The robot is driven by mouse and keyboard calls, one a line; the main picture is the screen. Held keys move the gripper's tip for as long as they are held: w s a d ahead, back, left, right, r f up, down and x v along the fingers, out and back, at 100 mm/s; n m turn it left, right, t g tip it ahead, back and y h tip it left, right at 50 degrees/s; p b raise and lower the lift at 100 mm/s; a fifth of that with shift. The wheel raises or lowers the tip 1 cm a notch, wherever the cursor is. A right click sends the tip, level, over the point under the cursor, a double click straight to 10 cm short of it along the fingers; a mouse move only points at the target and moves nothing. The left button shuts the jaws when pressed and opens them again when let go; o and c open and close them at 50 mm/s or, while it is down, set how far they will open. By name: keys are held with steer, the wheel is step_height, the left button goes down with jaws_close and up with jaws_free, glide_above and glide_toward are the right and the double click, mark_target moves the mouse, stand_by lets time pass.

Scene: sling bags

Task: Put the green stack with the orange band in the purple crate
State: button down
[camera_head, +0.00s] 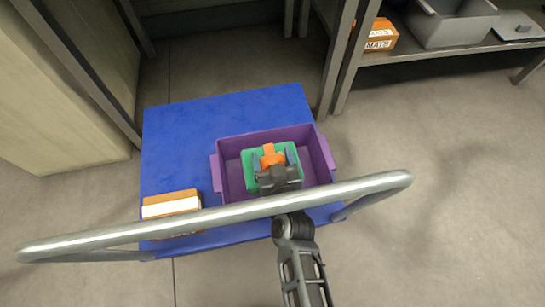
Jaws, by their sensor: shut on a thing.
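The purple crate (227,182) stands on a blue cart platform. The green stack (249,157) shows within the crate's outline, seen from above, with its orange band (271,154) across the middle. My gripper (271,165) is over the stack and shut on it. My gripper hides part of the stack's near side. From this view I cannot tell whether the stack rests on the crate's floor or hangs a little above it.
The blue platform (185,130) has bare room behind and left of the crate. An orange and white box (171,203) sits at its front left. A metal handle bar (110,236) crosses in front of the crate. A shelf at the back right holds a grey bin (452,27).

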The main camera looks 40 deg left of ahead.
steer(key=shift+f+b, duration=0.55)
jaws_free()
steer(key=shift+r, duration=0.1)
steer(key=shift+r+p, duration=0.55)
steer(key=shift+p, duration=0.2)
steer(key=v, duration=1.2)
steer(key=shift+p, duration=0.3)
steer(key=shift+d, duration=0.15)
